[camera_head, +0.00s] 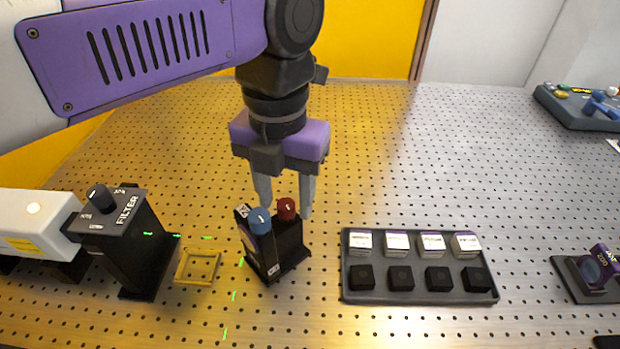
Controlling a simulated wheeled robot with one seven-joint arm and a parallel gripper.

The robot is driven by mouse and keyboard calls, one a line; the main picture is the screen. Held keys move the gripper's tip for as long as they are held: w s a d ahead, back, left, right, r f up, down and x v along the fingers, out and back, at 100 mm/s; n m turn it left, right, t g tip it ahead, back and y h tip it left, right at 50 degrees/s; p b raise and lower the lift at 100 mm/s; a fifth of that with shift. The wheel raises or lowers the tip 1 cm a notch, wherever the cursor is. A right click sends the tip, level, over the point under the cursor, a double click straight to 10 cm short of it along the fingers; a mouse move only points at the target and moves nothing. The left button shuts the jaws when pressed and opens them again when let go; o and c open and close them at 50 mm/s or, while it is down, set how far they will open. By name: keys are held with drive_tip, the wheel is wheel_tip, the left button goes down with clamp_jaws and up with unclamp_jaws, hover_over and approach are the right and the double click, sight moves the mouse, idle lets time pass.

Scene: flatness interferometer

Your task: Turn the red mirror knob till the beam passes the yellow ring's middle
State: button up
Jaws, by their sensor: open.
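The red knob (287,206) sits on top of a black mirror mount (288,254), beside a blue knob (260,220). My gripper (285,211) points down with its fingers apart, one on each side of the red knob in this view. I cannot tell whether either finger touches it. A yellow square frame (183,268) stands left of the mount; it may be the yellow ring. Green beam dashes (207,238) show just above the frame's top edge in the picture. More green dashes (235,295) run down toward the front between frame and mount.
A black filter box (140,255) with a dial and a white unit (38,215) stand at left. A dark tray (420,296) with several labelled blocks lies right of the mount. A purple part (598,265) is far right. The perforated table (430,170) is clear behind the tray.

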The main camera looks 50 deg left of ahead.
wheel_tip(320, 180, up, 8)
drive_tip(key=shift+f, duration=0.1)
idle(0.4)
wheel_tip(320, 180, up, 11)
drive_tip(key=p, duration=0.8)
hover_over(286, 203)
idle(2.0)
